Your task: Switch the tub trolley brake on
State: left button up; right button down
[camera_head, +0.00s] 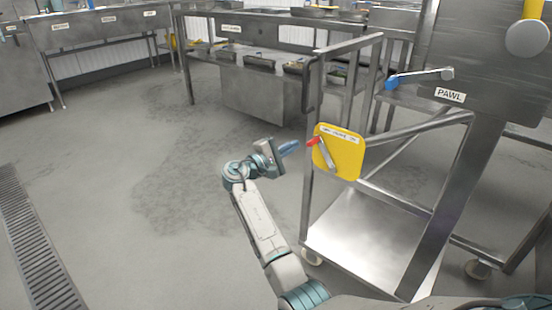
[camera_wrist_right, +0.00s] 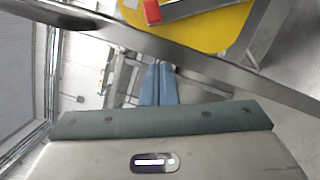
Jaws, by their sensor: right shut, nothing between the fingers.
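The tub trolley (camera_head: 340,240) stands right of centre in the head view. A yellow plate (camera_head: 348,155) with a white label is fixed to its near frame. On the plate is a grey lever (camera_head: 326,156) with a red tip (camera_head: 313,141) pointing up and left. My right gripper (camera_head: 290,147) is shut and empty, just left of the red tip, with a small gap seeming to remain. In the right wrist view the shut blue fingers (camera_wrist_right: 158,84) are below a metal bar, with the yellow plate (camera_wrist_right: 195,22) and red tip (camera_wrist_right: 152,11) above. My left gripper is not in view.
A steel panel labelled PAWL (camera_head: 450,95), with a blue-tipped handle (camera_head: 392,82), is at the upper right. A steel table (camera_head: 262,95) with trays stands behind. The trolley's upright post is close to my gripper. The floor to the left is clear, with a drain grate (camera_head: 35,245).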

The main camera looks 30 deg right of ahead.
jog(key=s, duration=0.1)
jog(key=s+r, duration=0.1)
jog(key=s+d, duration=0.1)
jog(key=shift+r, duration=0.2)
jog(key=shift+s+r, duration=0.1)
jog(key=shift+r, duration=0.05)
